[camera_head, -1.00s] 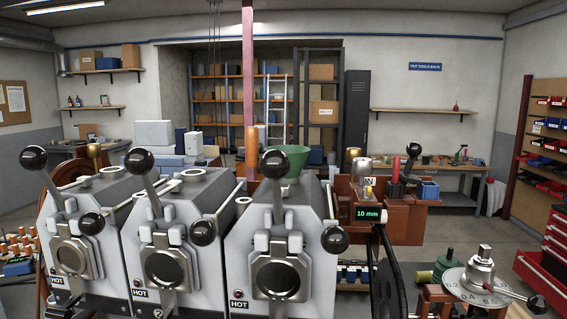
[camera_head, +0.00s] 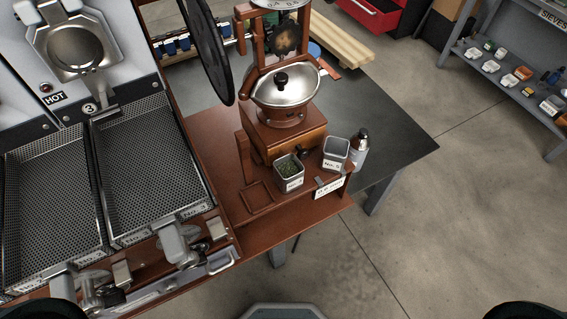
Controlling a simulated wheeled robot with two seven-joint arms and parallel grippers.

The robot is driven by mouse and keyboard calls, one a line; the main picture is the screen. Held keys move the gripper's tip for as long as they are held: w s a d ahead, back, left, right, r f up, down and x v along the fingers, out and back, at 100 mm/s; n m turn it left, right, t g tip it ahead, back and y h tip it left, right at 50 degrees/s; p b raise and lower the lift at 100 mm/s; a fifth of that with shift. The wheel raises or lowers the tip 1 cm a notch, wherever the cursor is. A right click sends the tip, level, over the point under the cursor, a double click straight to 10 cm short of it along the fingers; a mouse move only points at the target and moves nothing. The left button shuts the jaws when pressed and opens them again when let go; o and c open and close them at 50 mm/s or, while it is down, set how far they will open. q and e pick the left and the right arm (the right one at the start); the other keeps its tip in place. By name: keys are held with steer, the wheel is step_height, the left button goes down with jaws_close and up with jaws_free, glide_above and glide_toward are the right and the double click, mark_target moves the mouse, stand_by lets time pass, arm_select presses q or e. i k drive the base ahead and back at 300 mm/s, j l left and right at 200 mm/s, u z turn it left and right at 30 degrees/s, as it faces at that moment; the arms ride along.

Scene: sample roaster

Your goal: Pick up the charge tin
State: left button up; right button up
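Two small square metal tins stand on the wooden bench right of the cooling trays. The nearer tin (camera_head: 290,184) holds greenish beans and has a numbered white label. The other tin (camera_head: 334,163) stands just behind it to the right, with a pale inside and its own label. No label says charge tin, so I cannot tell which one it is. Both are upright and nothing holds them. Neither of my grippers shows; only dark rounded parts, probably mine, show at the bottom corners.
Mesh cooling trays (camera_head: 148,168) with metal handles lie left. A low square wooden frame (camera_head: 258,197) is beside the tins. Open floor lies at right.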

mark_target(288, 171)
steer(key=l+u, duration=0.15)
steer(key=u, duration=0.2)
steer(key=l+u, duration=0.15)
steer(key=u, duration=0.2)
steer(key=l+u, duration=0.1)
steer(key=u, duration=0.25)
steer(key=k+l+u, duration=0.15)
steer(key=l, duration=0.25)
steer(key=k+l+u, duration=0.2)
steer(key=l, duration=0.2)
steer(key=k+l+u, duration=0.15)
steer(key=l, duration=0.2)
steer(key=k+l, duration=0.25)
steer(key=l, duration=0.15)
